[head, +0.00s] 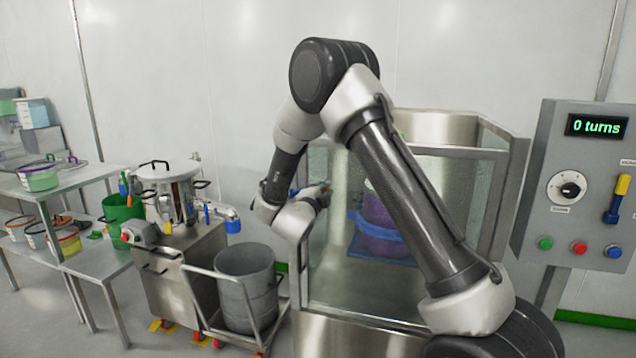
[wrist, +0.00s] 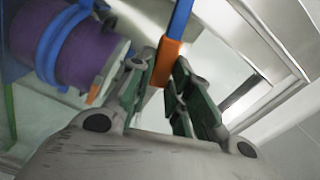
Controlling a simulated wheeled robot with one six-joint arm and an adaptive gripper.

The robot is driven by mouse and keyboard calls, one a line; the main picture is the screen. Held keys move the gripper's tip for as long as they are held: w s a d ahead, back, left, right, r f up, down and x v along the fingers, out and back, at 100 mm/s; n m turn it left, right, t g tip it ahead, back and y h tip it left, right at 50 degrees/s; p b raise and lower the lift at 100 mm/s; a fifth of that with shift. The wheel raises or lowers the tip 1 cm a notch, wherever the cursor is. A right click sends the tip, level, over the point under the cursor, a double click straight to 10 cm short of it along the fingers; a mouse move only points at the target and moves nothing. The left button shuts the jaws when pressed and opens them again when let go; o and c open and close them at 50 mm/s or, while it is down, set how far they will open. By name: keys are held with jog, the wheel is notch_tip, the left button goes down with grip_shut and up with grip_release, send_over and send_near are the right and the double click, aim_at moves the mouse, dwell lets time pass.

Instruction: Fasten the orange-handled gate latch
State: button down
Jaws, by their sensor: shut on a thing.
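The gate latch shows in the wrist view as a blue bar (wrist: 181,18) ending in an orange handle (wrist: 167,62). My gripper (wrist: 163,78) is shut on the orange handle, with one green-padded finger on each side. In the head view my gripper (head: 320,192) is at the left side of the glass-walled metal enclosure (head: 345,285). There the orange handle is hidden, and I cannot tell how the latch sits against its catch.
A purple drum with blue bands (head: 385,225) stands inside the enclosure; it also shows in the wrist view (wrist: 70,48). A grey bin (head: 248,290) on a wheeled cart is left of the enclosure. A control panel (head: 575,190) reading "0 turns" is at the right.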

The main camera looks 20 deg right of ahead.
jog(key=shift+s+d+f+m, duration=0.1)
jog(key=shift+f+m, duration=0.75)
jog(key=shift+f, duration=0.1)
jog(key=shift+s+d+f+m, duration=0.1)
jog(key=shift+f+m, duration=0.75)
jog(key=shift+f, duration=0.15)
jog(key=c, duration=1.3)
grip_release()
jog(key=v, duration=1.2)
